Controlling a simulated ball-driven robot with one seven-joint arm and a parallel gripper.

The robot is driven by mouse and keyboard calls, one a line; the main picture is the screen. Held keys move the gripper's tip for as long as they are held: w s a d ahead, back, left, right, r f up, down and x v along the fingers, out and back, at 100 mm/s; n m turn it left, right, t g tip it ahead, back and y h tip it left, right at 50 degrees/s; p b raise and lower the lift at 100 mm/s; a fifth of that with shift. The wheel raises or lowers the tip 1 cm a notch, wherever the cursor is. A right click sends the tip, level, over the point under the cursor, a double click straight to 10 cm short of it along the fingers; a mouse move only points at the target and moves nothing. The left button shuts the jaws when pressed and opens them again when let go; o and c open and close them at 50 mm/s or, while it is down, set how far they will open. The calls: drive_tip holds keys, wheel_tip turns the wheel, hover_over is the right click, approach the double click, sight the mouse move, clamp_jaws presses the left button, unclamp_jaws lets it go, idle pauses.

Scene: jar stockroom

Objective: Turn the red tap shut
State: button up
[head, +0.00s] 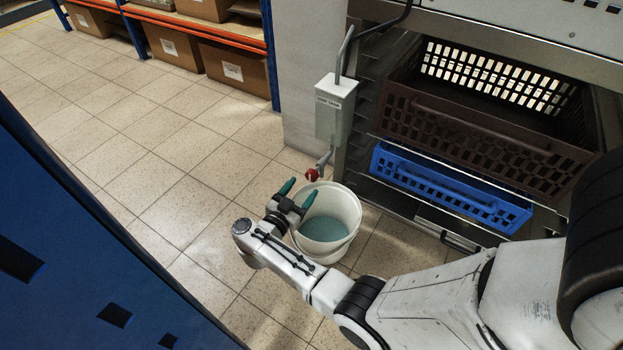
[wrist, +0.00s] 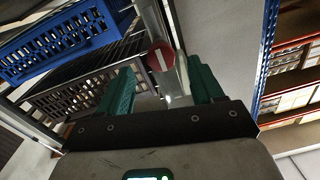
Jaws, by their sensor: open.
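The red tap (head: 312,175) sits at the end of a grey pipe below a pale box (head: 336,108) on the wall. In the wrist view it is a round red knob (wrist: 161,55) with a white bar across it. My gripper (head: 300,190) is open, with its teal fingers pointing toward the tap. In the wrist view the knob shows beyond and between the fingertips of my gripper (wrist: 160,75), apart from them as far as I can tell. A white bucket (head: 353,211) holding bluish liquid stands on the floor under the tap.
To the right is a rack with a dark brown crate (head: 480,135) and a blue crate (head: 450,190). Shelves with cardboard boxes (head: 232,72) stand at the back left. A large blue surface (head: 70,240) fills the left foreground. The tiled floor (head: 150,150) between is clear.

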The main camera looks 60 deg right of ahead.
sight(310, 179)
drive_tip(key=d+b, duration=0.1)
drive_tip(key=d, duration=0.5)
drive_tip(key=shift+d, duration=0.25)
drive_tip(key=shift+c, duration=0.5)
drive_tip(key=c, duration=0.9)
drive_tip(key=shift+c, duration=0.2)
